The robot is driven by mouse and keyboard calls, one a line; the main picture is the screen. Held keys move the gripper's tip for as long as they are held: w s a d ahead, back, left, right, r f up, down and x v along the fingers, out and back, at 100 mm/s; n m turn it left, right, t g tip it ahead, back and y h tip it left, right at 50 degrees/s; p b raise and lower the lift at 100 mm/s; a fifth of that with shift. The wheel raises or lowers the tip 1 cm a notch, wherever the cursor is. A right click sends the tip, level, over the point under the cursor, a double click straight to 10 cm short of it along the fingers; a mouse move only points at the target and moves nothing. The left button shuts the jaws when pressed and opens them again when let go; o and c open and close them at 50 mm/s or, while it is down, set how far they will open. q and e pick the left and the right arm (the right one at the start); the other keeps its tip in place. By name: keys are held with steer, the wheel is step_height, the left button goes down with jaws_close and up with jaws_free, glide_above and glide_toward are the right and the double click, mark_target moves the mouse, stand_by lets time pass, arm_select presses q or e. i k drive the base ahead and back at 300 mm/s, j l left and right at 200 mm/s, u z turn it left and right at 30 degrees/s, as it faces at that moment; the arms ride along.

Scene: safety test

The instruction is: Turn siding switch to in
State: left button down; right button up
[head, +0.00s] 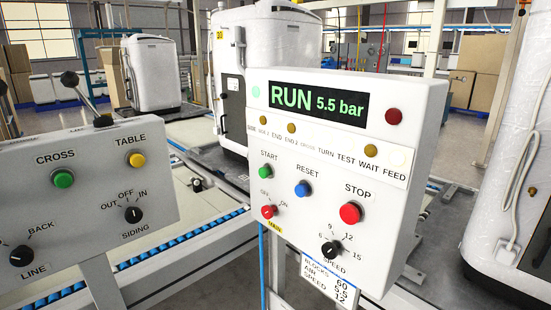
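The siding switch (133,214) is a small black rotary knob on the white left panel (95,190) in the head view. OUT, OFF and IN are printed around its upper side, and SIDING below it. Its pointer mark is too small for me to tell surely which position it is at. Nothing touches the knob. Neither of my grippers is in view.
The left panel also has a green CROSS button (63,178), a yellow TABLE button (136,160) and a LINE knob (21,255). A ball-topped lever (82,92) rises behind it. The right panel (335,180) displays RUN 5.5 bar. A roller conveyor (190,243) runs behind.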

mark_target(133, 215)
steer(key=u, duration=1.3)
